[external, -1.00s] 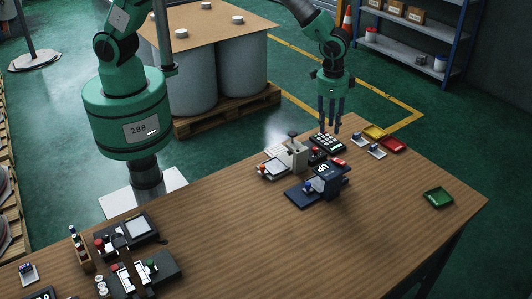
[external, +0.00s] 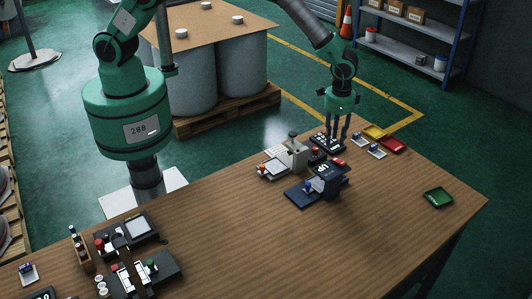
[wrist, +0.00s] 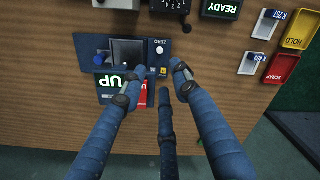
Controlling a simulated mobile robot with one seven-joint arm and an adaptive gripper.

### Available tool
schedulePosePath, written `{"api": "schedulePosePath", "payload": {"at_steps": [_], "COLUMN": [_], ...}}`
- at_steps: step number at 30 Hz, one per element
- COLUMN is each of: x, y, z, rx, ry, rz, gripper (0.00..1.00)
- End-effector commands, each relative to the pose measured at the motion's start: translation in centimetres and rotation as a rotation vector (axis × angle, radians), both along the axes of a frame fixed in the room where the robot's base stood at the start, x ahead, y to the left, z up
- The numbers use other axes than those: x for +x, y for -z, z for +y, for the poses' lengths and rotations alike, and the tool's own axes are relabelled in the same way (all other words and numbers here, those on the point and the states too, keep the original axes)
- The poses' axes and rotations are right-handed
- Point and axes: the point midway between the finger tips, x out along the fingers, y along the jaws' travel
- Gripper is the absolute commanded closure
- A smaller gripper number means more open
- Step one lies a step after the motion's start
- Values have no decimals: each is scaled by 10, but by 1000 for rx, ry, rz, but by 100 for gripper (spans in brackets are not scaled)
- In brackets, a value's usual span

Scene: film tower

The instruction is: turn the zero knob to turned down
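In the wrist view, the zero knob (wrist: 160,50) is a small pale round knob beside the printed word ZERO on the blue device (wrist: 97,45). The device also carries a dark square plate, a green UP sign (wrist: 117,83) and a red sign. In the external view the blue device (external: 303,197) stands on the table, and I cannot pick out the knob there.
Yellow (external: 374,132) and red (external: 394,145) trays and small labelled stands lie right of my gripper. A pale machine (external: 294,153) stands to the left. A green tray (external: 438,197) sits at the far right. The table's middle is clear.

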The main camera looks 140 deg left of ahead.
Motion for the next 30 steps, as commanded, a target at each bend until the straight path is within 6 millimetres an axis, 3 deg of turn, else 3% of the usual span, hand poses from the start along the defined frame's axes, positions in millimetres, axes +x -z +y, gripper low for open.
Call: {"api": "schedulePosePath", "payload": {"at_steps": [21,30], "x": [-3,-3], "y": [105,125], "z": [2,2], "rx": [-1,0], "ry": [0,0], "rz": [1,0], "gripper": [70,70]}}
